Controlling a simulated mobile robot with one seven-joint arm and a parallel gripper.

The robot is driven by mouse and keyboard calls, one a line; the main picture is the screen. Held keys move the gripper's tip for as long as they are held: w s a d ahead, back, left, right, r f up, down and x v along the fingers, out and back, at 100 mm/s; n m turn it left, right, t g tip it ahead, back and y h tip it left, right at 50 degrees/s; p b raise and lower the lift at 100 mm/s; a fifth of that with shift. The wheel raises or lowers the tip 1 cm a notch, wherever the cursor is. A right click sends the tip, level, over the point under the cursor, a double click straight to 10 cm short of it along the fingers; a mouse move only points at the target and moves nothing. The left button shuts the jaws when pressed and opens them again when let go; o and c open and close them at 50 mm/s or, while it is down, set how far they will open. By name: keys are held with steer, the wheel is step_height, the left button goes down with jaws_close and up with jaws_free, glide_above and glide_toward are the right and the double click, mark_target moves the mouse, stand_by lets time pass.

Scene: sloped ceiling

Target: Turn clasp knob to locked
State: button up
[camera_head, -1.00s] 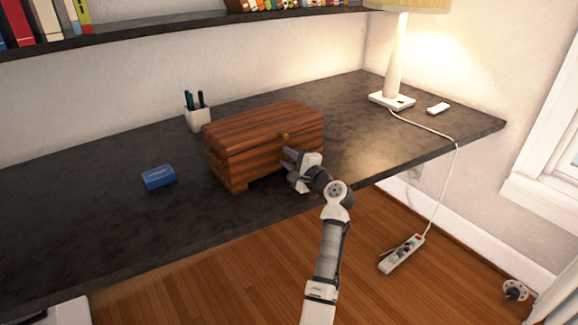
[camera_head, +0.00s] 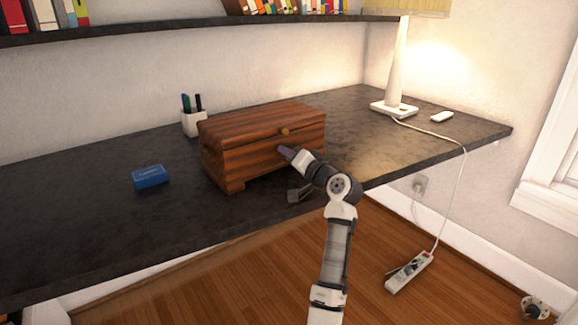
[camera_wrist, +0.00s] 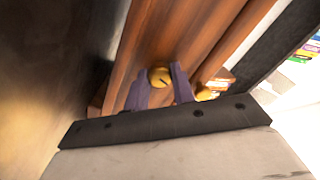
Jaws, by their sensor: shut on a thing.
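The wooden chest (camera_head: 245,160) stands shut on the dark desk. A brass knob (camera_head: 285,131) on its lid edge shows in the head view, and also in the wrist view (camera_wrist: 206,94), right of my fingers. A second brass knob, the clasp knob (camera_wrist: 160,76), sits on the chest's front face and carries a dark line. My gripper (camera_wrist: 158,88) is shut on this clasp knob, with one purple-grey finger on each side. In the head view my gripper (camera_head: 287,152) is against the chest front and hides the clasp knob.
A blue box (camera_head: 150,177) lies left of the chest, and a white pen cup (camera_head: 194,123) stands behind it. A lamp (camera_head: 394,75) and a small white object (camera_head: 441,116) are at the right. The desk (camera_head: 90,220) is clear in front of the chest.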

steer(key=shift+n+b, duration=1.25)
steer(key=shift+n, duration=0.35)
steer(key=o, duration=1)
steer(key=shift+s, duration=0.1)
steer(key=v, duration=1.3)
steer(key=shift+s+d+b, duration=0.25)
steer(key=shift+b, duration=0.15)
